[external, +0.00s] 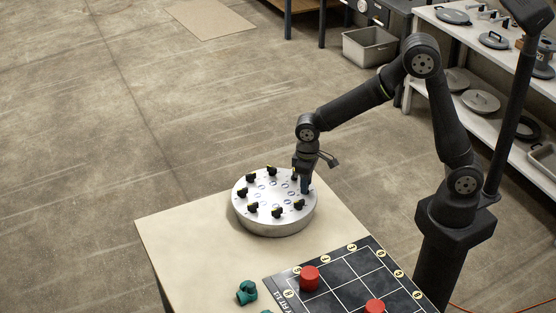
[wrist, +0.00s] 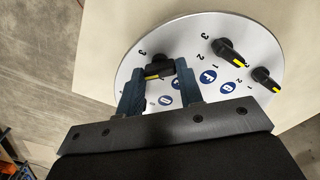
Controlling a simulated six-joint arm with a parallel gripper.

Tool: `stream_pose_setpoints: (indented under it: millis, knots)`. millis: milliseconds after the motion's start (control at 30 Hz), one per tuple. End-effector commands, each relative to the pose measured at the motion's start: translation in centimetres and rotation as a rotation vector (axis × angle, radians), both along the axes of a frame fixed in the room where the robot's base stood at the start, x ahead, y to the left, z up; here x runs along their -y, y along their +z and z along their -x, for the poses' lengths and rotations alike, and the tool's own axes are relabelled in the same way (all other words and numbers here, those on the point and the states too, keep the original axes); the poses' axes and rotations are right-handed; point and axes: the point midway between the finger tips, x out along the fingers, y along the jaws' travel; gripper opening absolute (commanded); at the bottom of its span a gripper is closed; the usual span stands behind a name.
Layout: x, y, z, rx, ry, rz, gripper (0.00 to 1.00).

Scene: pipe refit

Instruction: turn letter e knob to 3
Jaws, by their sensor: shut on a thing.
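A round silver disc (external: 275,227) carries a ring of black knobs with yellow pointer marks, each with printed numbers and a blue letter badge. My gripper (external: 304,186) reaches down to the knob at the disc's right side. In the wrist view my gripper (wrist: 153,76) has its two blue fingers on either side of one black knob (wrist: 160,67) and is shut on it. The knob's yellow mark is mostly hidden by the fingers. The badges (wrist: 208,76) are turned and small, so I cannot tell which letter belongs to the held knob.
Two other knobs (wrist: 230,50) stand free to the right in the wrist view. The disc sits on a beige table (external: 185,250). A black grid board (external: 345,280) with red pieces (external: 310,278) and a teal pipe fitting (external: 246,292) lie in front.

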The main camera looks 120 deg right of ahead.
Motion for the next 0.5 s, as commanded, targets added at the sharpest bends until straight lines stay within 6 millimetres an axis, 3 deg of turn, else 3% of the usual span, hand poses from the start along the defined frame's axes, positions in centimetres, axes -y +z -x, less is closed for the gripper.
stream_pose_setpoints:
  millis: [500]
  knots:
    - [-0.01,-0.06,0.0,-0.001,-0.472,-0.001,0.11]
